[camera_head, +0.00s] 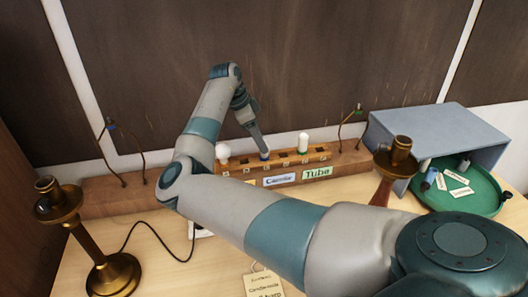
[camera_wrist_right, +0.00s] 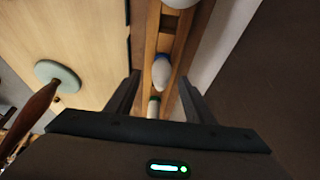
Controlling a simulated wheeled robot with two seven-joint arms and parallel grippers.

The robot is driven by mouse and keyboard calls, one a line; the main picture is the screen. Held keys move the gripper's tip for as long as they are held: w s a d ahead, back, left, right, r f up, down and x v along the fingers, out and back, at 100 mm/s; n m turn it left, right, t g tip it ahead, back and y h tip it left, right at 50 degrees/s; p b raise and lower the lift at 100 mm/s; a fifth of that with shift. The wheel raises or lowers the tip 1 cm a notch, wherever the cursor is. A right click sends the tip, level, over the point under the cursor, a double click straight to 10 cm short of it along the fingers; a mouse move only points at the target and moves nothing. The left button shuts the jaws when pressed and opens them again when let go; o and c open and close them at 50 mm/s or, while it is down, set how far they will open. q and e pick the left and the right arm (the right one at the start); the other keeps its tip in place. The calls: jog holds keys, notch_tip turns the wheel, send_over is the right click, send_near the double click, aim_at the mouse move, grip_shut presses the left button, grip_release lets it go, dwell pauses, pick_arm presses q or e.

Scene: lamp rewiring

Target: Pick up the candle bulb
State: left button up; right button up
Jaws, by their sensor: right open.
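The candle bulb (camera_head: 264,155), with a blue collar, stands in the wooden rack (camera_head: 318,153) behind the "Candle" label and is mostly hidden by my right gripper (camera_head: 261,143) in the head view. In the right wrist view the white bulb with its blue collar (camera_wrist_right: 161,73) appears between the fingertips of my right gripper (camera_wrist_right: 159,78). The fingers are open, with a visible gap on each side of the bulb. I cannot tell how far the fingertips are from it in depth. My left gripper is not in view.
A round white bulb (camera_head: 222,152) and a tube bulb (camera_head: 303,142) stand in the rack on either side. Brass lamp stands are at left (camera_head: 104,272) and right (camera_head: 397,160). A green tray (camera_head: 490,205) sits by a grey-blue box (camera_head: 440,128). A dark wall rises behind.

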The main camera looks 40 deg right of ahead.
jog(key=shift+p+x, duration=1.1)
jog(key=shift+p, duration=0.1)
jog(key=shift+p+x, duration=0.45)
jog(key=shift+x, duration=0.6)
jog(key=shift+w+f, duration=0.1)
jog(key=shift+f, duration=0.4)
jog(key=c, duration=1.1)
